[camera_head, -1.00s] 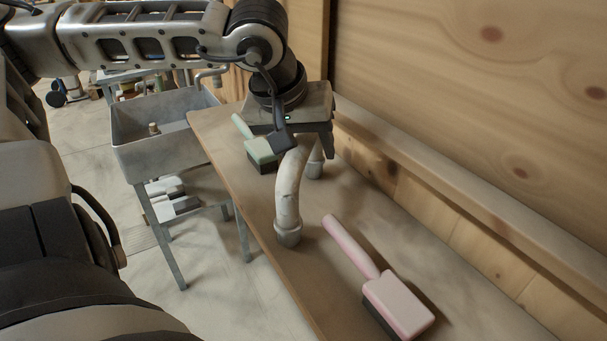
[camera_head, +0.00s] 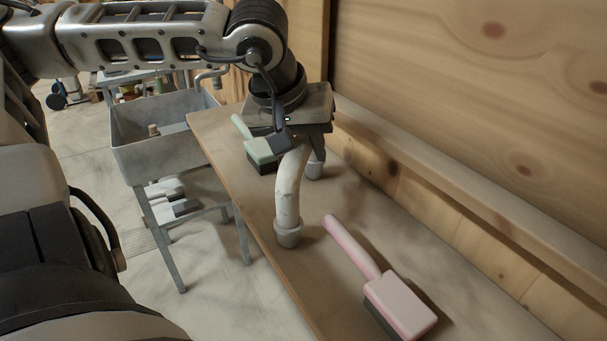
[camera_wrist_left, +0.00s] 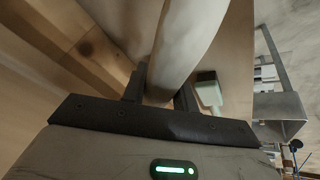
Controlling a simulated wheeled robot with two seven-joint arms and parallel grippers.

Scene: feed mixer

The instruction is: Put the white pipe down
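The white pipe (camera_head: 288,195) is a curved, U-shaped piece with its collared ends pointing down over the wooden table (camera_head: 262,215). The near end is close to the tabletop; I cannot tell if it touches. The far end (camera_head: 315,168) shows behind. My left gripper (camera_head: 297,145) points down over the top of the bend. In the left wrist view the pipe (camera_wrist_left: 185,45) passes between the two dark fingers (camera_wrist_left: 161,92), which appear to press on both sides. My right gripper is not in view.
A pink brush (camera_head: 398,302) lies nearer on the table, right of the pipe. A green brush (camera_head: 262,148) lies behind it, left of my gripper. A wooden wall (camera_head: 480,110) borders the right side. A grey sink (camera_head: 155,155) stands left, beyond the table edge.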

